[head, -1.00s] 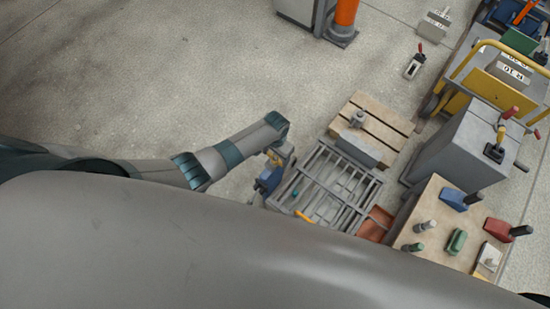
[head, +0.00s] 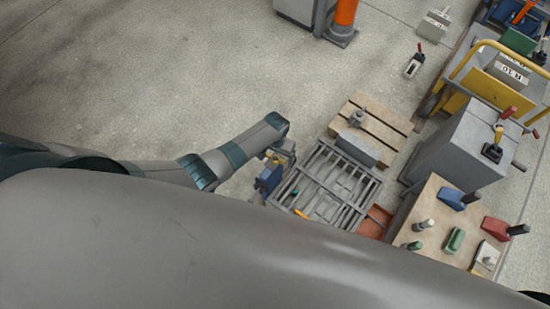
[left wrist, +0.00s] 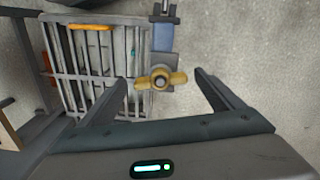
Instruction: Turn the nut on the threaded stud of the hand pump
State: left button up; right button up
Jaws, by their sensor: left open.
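A brass wing-shaped nut (left wrist: 161,79) sits on the grey threaded stud of the hand pump. Its two wings point left and right in the left wrist view. The blue body of the hand pump (left wrist: 163,38) shows just beyond the nut; it also shows in the head view (head: 269,180). My left gripper (head: 282,151) is open above the nut. In the left wrist view its two fingers stand on either side of the nut, with a gap to each wing. How far the fingertips are above the nut is hard to tell. My right gripper is not in view.
A grey barred frame (head: 325,183) stands right beside the pump. A wooden pallet (head: 388,120) with a grey block, a grey cabinet (head: 450,150) and a board (head: 425,205) with several handled tools lie farther right. The floor to the upper left is clear.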

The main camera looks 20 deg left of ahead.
aim_at(275, 159)
pick_arm(q)
notch_tip(275, 159, up, 17)
jog(key=p, duration=0.1)
jog(key=shift+r+p, duration=0.15)
jog(key=shift+p, duration=0.2)
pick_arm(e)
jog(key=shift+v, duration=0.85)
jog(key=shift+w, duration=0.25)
